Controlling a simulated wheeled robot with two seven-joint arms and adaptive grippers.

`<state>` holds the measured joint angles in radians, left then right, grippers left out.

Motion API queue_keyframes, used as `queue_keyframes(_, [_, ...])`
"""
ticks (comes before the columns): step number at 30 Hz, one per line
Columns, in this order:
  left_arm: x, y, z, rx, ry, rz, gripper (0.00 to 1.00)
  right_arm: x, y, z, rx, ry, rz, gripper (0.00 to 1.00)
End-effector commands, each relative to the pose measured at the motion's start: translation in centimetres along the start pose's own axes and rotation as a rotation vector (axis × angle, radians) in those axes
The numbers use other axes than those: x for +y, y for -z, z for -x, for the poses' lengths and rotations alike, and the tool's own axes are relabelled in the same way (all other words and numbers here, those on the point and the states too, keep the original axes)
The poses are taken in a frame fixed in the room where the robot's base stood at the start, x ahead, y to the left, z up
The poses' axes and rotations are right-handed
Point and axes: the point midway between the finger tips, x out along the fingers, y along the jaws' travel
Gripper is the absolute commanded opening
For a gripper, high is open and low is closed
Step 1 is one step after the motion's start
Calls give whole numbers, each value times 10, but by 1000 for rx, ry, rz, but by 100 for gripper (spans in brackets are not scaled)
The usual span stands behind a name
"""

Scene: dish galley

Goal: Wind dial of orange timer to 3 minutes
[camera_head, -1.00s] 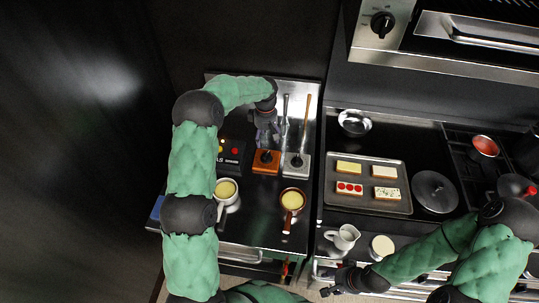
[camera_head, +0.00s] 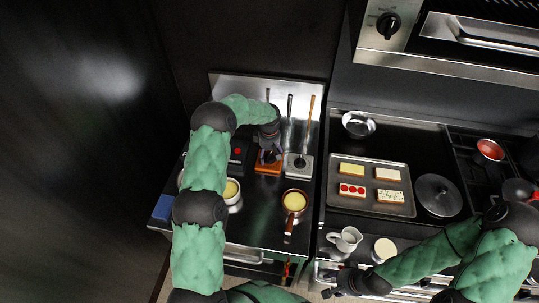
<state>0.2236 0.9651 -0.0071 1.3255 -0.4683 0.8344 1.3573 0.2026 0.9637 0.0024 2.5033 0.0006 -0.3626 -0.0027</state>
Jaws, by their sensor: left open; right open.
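The orange timer (camera_head: 268,168) stands on the dark counter at the left, with a dark dial on top. My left gripper (camera_head: 270,153) is open and points down right over the timer, its fingers around or just above the dial; I cannot tell whether they touch it. The gripper hides most of the dial and its markings. My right gripper (camera_head: 335,291) is open and empty at the bottom, in front of the counter edge, far from the timer.
A grey-white timer-like block (camera_head: 298,166) stands close to the right of the orange one. A black box with a red button (camera_head: 238,151) is close on the left. A brown pan (camera_head: 294,202), a white pan (camera_head: 232,190) and a baking tray (camera_head: 345,204) are nearby.

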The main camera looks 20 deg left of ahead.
Motion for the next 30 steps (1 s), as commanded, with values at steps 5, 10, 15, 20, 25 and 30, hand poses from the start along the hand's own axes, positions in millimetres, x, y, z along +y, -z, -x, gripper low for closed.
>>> queue_keyframes(5, [0,0,-3,0,0,0,70,0,0,0,0,0,0,47])
queue_keyframes(10, [0,0,-3,0,0,0,65,0,0,0,0,0,0,47])
queue_keyframes(15, [0,0,-3,0,0,0,17,0,0,0,0,0,0,47])
queue_keyframes(20, [0,0,-3,0,0,0,14,0,0,0,0,0,0,47])
queue_keyframes(25, [0,0,-3,-1,0,0,13,0,0,0,0,0,0,47])
queue_keyframes(30, [0,0,-3,-1,1,-1,13,0,0,0,0,0,0,47])
